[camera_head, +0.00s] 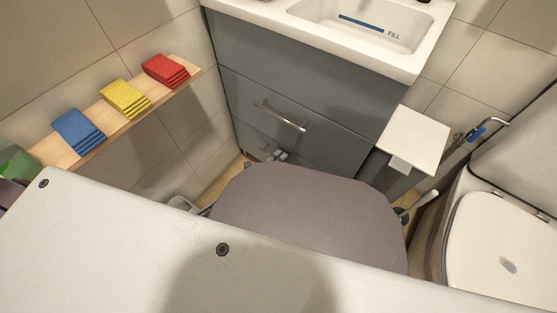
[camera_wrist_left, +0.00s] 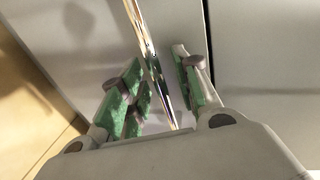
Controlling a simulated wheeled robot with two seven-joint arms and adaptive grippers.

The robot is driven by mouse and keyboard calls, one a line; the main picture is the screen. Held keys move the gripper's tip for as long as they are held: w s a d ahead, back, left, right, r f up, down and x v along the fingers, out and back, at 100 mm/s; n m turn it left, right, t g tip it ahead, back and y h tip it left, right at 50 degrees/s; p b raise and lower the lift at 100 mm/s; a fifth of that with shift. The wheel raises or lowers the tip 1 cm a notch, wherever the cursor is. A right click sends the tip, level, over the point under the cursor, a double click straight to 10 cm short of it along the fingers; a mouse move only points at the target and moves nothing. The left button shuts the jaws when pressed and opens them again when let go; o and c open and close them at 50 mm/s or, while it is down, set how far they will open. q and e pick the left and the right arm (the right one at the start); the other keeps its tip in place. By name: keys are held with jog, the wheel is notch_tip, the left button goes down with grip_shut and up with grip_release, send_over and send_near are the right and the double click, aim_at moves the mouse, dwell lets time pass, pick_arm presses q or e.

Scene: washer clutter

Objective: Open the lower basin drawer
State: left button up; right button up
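The grey basin cabinet (camera_head: 310,70) stands at the back under the white basin. A long metal handle (camera_head: 279,117) sits on its middle front, and the lower front (camera_head: 252,138) below is mostly hidden. The drawers look shut. My left gripper (camera_head: 276,155) shows only in part, low in front of the cabinet. In the left wrist view, its green-padded fingers (camera_wrist_left: 158,90) are spread on either side of a shiny metal bar handle (camera_wrist_left: 152,62). A gap shows between the bar and the right finger; contact on the left is unclear. My right gripper is not in view.
A wooden shelf (camera_head: 92,137) with folded red, yellow and blue cloths runs along the left wall. A white toilet (camera_head: 505,240) stands at the right, with a small white-topped stand (camera_head: 412,138) beside the cabinet. Floor room in front of the cabinet is narrow.

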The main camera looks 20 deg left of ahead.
pick_arm(q)
jog(key=shift+c, duration=0.5)
grip_shut()
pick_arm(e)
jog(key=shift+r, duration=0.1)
pick_arm(q)
jog(key=shift+s, duration=0.2)
